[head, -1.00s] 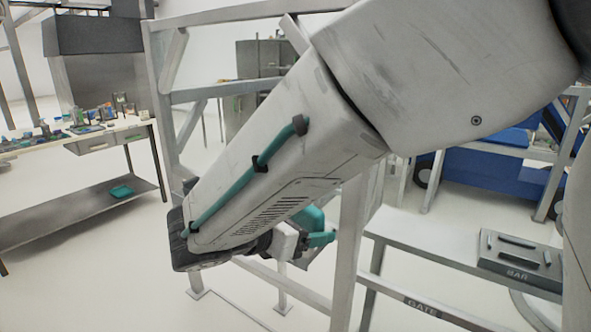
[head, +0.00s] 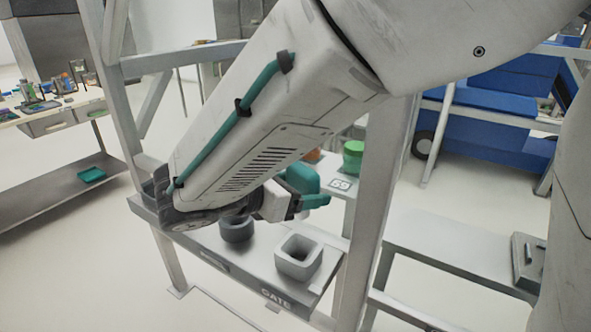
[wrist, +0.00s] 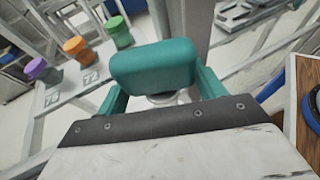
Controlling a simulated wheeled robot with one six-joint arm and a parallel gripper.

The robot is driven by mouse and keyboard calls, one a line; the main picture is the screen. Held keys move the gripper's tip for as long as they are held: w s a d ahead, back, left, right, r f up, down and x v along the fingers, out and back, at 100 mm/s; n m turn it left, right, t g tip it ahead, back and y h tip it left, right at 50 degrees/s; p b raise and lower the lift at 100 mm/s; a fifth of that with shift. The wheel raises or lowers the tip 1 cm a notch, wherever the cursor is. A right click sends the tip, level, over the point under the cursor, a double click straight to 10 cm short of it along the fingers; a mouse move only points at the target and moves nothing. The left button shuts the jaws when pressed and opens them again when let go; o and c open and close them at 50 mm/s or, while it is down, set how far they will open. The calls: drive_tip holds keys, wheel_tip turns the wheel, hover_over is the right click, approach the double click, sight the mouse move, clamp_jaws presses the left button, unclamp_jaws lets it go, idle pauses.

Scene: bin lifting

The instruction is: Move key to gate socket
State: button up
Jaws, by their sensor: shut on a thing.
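My gripper (head: 312,194), with teal fingers, is at the end of my arm above the gate shelf (head: 262,290), which is labelled GATE. It is shut on the key, which is mostly hidden. In the wrist view, the gripper (wrist: 160,85) shows its teal parts, with a small pale rounded piece between them that I cannot identify surely. Two sockets stand on the shelf: a squarish light grey one (head: 298,262) with an open top and a round dark grey one (head: 237,230). The gripper is above and slightly behind the squarish socket, apart from it.
A grey frame post (head: 378,200) stands just right of my gripper. Behind it, a shelf holds a green cylinder (head: 352,160); the wrist view also shows orange (wrist: 75,47) and purple (wrist: 38,68) ones. A tray (head: 528,262) lies on a bench at right. A worktable is at left.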

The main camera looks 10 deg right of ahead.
drive_tip(key=shift+w+f, duration=0.15)
wheel_tip(320, 180, down, 2)
drive_tip(key=shift+a, duration=0.1)
drive_tip(key=shift+f, duration=2.7)
drive_tip(key=shift+a+f, duration=0.1)
drive_tip(key=shift+f, duration=2.35)
drive_tip(key=o, duration=1.3)
drive_tip(key=shift+r, duration=0.1)
drive_tip(key=shift+r, duration=4.4)
